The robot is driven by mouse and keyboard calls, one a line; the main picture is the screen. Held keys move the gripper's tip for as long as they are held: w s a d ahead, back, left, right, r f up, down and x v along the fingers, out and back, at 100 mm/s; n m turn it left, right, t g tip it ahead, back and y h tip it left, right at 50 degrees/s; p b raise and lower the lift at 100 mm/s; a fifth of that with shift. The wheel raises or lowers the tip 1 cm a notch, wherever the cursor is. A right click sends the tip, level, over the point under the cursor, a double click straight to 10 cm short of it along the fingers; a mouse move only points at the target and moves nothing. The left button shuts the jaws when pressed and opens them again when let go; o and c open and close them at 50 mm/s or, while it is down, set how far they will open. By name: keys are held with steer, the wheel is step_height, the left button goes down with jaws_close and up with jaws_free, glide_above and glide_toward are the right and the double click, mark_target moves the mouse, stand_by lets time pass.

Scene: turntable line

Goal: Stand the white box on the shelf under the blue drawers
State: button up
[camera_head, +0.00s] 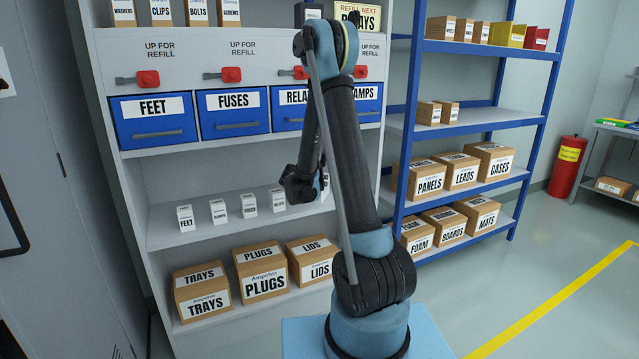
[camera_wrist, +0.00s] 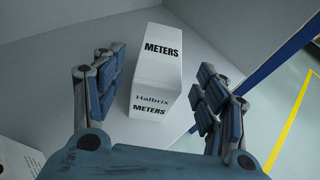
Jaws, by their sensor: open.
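The white box marked METERS (camera_wrist: 155,75) stands on the grey shelf (camera_wrist: 60,110), between the spread fingers of my gripper (camera_wrist: 162,78) in the wrist view. Gaps show on both sides of it, so the fingers are open and apart from it. In the head view my gripper (camera_head: 300,188) is at the right end of the shelf (camera_head: 168,228) under the blue drawers (camera_head: 153,134). Only a sliver of a white box (camera_head: 325,184) shows there behind my arm.
Several small white boxes (camera_head: 218,211) stand in a row left of my gripper. Cardboard cartons (camera_head: 263,272) fill the shelf below. The blue-framed rack (camera_head: 398,140) rises close on the right.

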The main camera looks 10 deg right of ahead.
steer(key=s+d+r+m+g+y, duration=0.1)
steer(key=s+d+r+m+g, duration=0.2)
steer(key=s+m, duration=0.7)
steer(key=s+d+r+m+g, duration=0.25)
steer(key=s+d+m, duration=0.2)
steer(key=s, duration=1.05)
steer(key=s+a+f+m+g+y, duration=0.2)
steer(key=s+m, duration=0.6)
steer(key=s, duration=0.4)
steer(key=s+a+f+m+g+y, duration=0.2)
steer(key=s+m, duration=0.6)
steer(key=s, duration=0.5)
steer(key=shift+s+f+y, duration=0.3)
steer(key=shift+f+y, duration=0.05)
steer(key=shift+y, duration=0.15)
steer(key=shift+d, duration=0.1)
